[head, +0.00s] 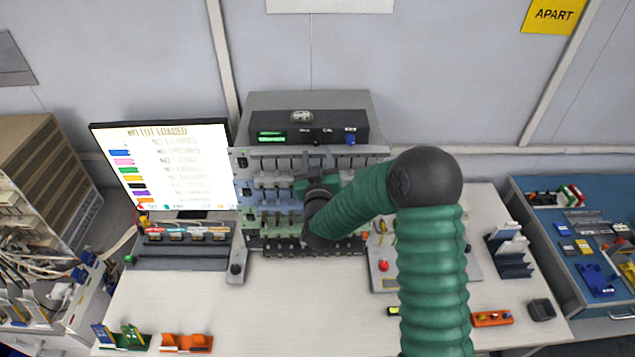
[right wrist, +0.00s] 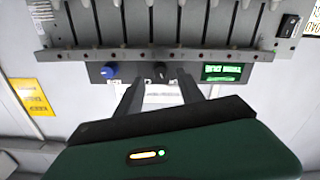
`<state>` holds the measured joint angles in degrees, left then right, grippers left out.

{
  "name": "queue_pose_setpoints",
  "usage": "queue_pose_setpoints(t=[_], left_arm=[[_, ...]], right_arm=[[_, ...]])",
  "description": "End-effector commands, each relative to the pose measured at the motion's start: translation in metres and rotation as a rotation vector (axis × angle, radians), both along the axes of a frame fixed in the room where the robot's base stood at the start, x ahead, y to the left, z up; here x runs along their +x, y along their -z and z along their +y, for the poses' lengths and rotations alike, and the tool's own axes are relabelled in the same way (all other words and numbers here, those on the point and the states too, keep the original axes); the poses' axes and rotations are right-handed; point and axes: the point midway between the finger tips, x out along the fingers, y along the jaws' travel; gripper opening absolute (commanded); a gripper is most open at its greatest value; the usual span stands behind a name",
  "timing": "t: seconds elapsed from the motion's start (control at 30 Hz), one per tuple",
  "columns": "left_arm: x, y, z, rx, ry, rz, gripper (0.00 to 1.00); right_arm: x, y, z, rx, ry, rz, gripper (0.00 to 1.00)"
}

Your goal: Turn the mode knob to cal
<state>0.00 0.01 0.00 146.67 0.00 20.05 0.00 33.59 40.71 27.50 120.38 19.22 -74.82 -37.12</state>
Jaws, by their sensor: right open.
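A dark instrument box (head: 375,122) stands on top of the rack. Its front carries a green lit display (head: 271,136), a small black knob (head: 316,141) with small labels above it, and a blue knob (head: 350,138). The black knob, between the other two, looks like the mode knob; its pointer is too small to read. My right gripper (head: 314,162) is open and empty, just below the black knob in the head view. In the right wrist view, which is upside down, the black knob (right wrist: 158,73) shows between the open fingers (right wrist: 160,88); I cannot tell whether they touch it. My left gripper is out of view.
The rack (head: 242,190) with rows of slots lies below the box. A lit monitor (head: 165,165) stands to its left. My right arm hides part of the rack's right side and the table. A grey panel with a red button (head: 382,266) sits at front right.

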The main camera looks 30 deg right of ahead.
Motion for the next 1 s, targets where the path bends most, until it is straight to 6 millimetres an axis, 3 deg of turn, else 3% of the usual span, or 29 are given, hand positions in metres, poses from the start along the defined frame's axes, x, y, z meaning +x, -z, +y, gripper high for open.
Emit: queue_pose_setpoints(t=[0.03, 0.1, 0.3, 0.43, 0.6, 0.87, 0.97, 1.0], left_arm=[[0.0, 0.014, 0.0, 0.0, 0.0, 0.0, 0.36], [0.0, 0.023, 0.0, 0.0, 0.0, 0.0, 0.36], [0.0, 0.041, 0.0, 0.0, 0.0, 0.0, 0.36], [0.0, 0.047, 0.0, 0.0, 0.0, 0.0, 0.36], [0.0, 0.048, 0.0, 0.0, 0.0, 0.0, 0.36], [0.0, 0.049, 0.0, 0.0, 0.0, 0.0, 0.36], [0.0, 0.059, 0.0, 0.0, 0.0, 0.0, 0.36], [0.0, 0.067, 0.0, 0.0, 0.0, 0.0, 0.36]], right_arm=[[-0.013, 0.006, 0.009, -0.005, -0.005, 0.0, 0.45], [-0.031, 0.006, 0.021, -0.004, -0.006, -0.001, 0.45], [-0.079, 0.004, 0.051, -0.005, -0.004, -0.003, 0.45], [-0.099, 0.002, 0.063, -0.003, -0.004, -0.002, 0.45], [-0.109, 0.001, 0.068, -0.002, -0.001, -0.001, 0.45], [-0.109, 0.002, 0.069, 0.001, -0.005, 0.002, 0.45], [-0.104, 0.024, 0.081, 0.043, -0.058, 0.047, 0.45], [-0.1, 0.042, 0.091, 0.08, -0.103, 0.088, 0.45]])
